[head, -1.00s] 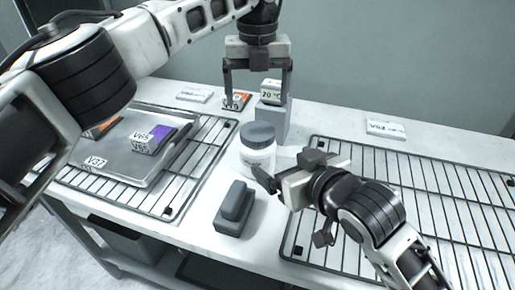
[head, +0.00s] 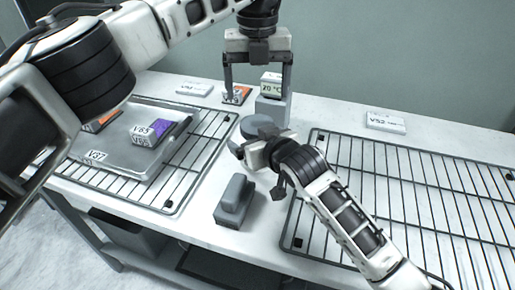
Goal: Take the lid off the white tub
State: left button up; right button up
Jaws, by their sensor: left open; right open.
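The white tub stands on the table between the two wire racks, with its round grey lid (head: 256,126) on top. The tub's body is mostly hidden behind my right gripper. My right gripper (head: 257,170) is open, in front of the tub, with its fingers low and near the tub's side. I cannot tell whether it touches the tub. My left gripper (head: 257,95) is open and points down, above and behind the lid in the picture, with nothing between its fingers.
A dark grey stepped block (head: 234,200) lies in front. A metal tray (head: 110,165) with labelled boxes sits on the left rack. The right rack (head: 440,190) is empty.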

aim_at(255, 124)
jog(key=c, duration=1.7)
pick_arm(q)
jog(key=m, duration=0.6)
jog(key=shift+m, duration=0.4)
pick_arm(e)
jog(key=shift+c, duration=0.2)
pick_arm(q)
jog(key=m, duration=0.5)
jog(key=shift+a, duration=0.1)
jog(key=m, duration=0.4)
jog(key=shift+m, duration=0.4)
jog(key=m, duration=0.9)
jog(key=shift+s+a+m, duration=0.1)
jog(key=shift+m, duration=0.3)
jog(key=m, duration=0.4)
jog(key=shift+m, duration=0.4)
jog(key=shift+f, duration=4)
pick_arm(e)
jog(key=shift+f, duration=0.1)
